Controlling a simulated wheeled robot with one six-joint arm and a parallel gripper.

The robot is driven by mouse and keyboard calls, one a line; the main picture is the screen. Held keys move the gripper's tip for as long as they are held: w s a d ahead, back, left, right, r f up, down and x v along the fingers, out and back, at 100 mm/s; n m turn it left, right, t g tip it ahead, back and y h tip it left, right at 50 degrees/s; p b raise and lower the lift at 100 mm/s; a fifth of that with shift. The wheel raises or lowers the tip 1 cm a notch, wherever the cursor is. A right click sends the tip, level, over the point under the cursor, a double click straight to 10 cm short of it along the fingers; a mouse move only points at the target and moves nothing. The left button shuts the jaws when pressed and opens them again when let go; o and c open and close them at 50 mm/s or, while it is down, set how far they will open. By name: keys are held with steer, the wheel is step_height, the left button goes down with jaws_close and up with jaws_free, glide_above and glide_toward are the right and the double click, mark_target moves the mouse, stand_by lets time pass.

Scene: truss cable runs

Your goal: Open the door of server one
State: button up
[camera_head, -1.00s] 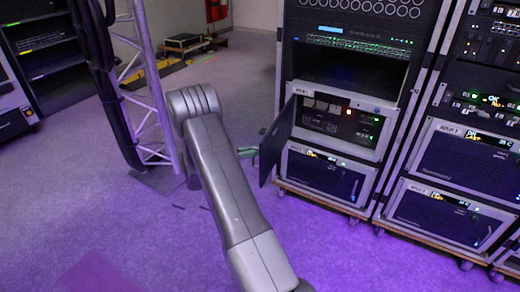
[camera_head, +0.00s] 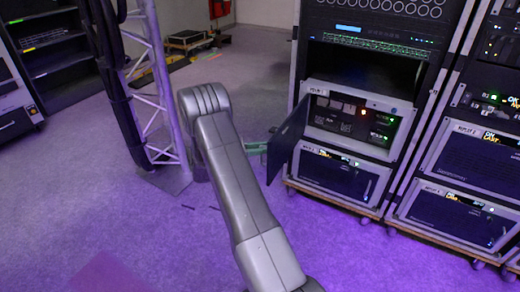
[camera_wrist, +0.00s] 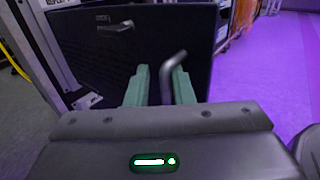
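The door (camera_head: 288,138) is a dark panel standing swung out from the left side of a rack unit with lit modules (camera_head: 350,122). The label above that unit is too small to read. My gripper (camera_head: 256,148) has green fingers and is just left of the door, on its outer side. In the wrist view my gripper (camera_wrist: 159,86) has its fingers apart. A bent grey bar (camera_wrist: 173,64), like a handle, stands between them, nearer the right finger. Contact cannot be told.
A closed unit (camera_head: 335,172) is below the open one. Another wheeled rack (camera_head: 460,195) stands to the right. A truss post (camera_head: 160,90) with thick black cables stands left of my arm. Purple floor (camera_head: 90,190) is clear at the left front.

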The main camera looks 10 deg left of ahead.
steer(key=shift+r, duration=0.25)
steer(key=p+v, duration=0.2)
steer(key=v, duration=1.1)
steer(key=shift+s+a+f, duration=0.15)
steer(key=shift+a+f, duration=0.1)
steer(key=shift+a, duration=0.1)
steer(key=b+x, duration=0.1)
steer(key=x, duration=0.6)
steer(key=shift+d, duration=0.25)
steer(key=shift+r, duration=0.2)
